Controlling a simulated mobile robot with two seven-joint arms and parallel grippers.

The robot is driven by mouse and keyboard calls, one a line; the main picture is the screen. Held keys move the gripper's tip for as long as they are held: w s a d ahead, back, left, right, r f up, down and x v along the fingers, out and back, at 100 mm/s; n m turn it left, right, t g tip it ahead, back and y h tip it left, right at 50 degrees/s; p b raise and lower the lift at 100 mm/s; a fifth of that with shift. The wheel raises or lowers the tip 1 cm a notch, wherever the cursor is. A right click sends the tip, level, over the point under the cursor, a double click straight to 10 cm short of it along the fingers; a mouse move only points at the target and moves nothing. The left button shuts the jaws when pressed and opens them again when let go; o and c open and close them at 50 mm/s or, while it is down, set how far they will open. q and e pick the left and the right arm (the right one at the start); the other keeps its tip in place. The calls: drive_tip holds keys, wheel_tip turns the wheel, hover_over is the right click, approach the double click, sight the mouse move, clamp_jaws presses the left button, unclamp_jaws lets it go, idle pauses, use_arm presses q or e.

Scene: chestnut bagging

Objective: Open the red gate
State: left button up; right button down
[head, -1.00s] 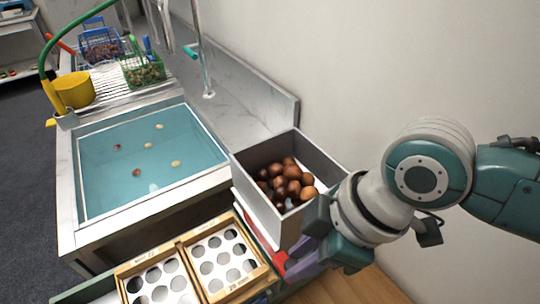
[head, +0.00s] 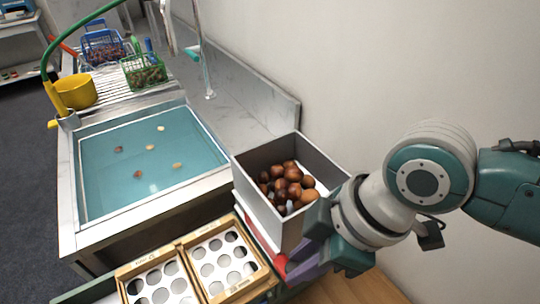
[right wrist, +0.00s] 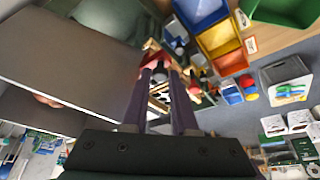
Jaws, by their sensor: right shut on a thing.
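The red gate (head: 278,263) shows as a small red piece below the front of the grey bin (head: 262,212), in the head view. A red part also shows at the fingertips in the right wrist view (right wrist: 155,60). My right gripper (head: 300,270) has purple fingers and reaches in from the right, low beside the bin. Its fingers are shut on the red gate, and the gripper hides much of it. In the right wrist view the two fingers (right wrist: 160,82) point away from the camera. The bin holds several brown chestnuts (head: 287,184). My left gripper is not in view.
Two wooden frames with white perforated plates (head: 221,262) stand below the bin. A water-filled sink (head: 110,190) is to the left, with a yellow pot (head: 75,92) and baskets (head: 145,72) behind it. The wall (head: 400,70) closes off the right side.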

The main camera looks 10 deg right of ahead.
drive_tip(key=shift+s+d, duration=0.1)
drive_tip(key=shift+s, duration=0.1)
drive_tip(key=s+p, duration=0.1)
drive_tip(key=s+d+p, duration=0.1)
drive_tip(key=s, duration=0.1)
drive_tip(key=s+p, duration=0.1)
drive_tip(key=shift+s+d, duration=0.15)
drive_tip(key=shift+d, duration=0.15)
drive_tip(key=c, duration=0.7)
unclamp_jaws()
drive_tip(key=shift+r, duration=0.1)
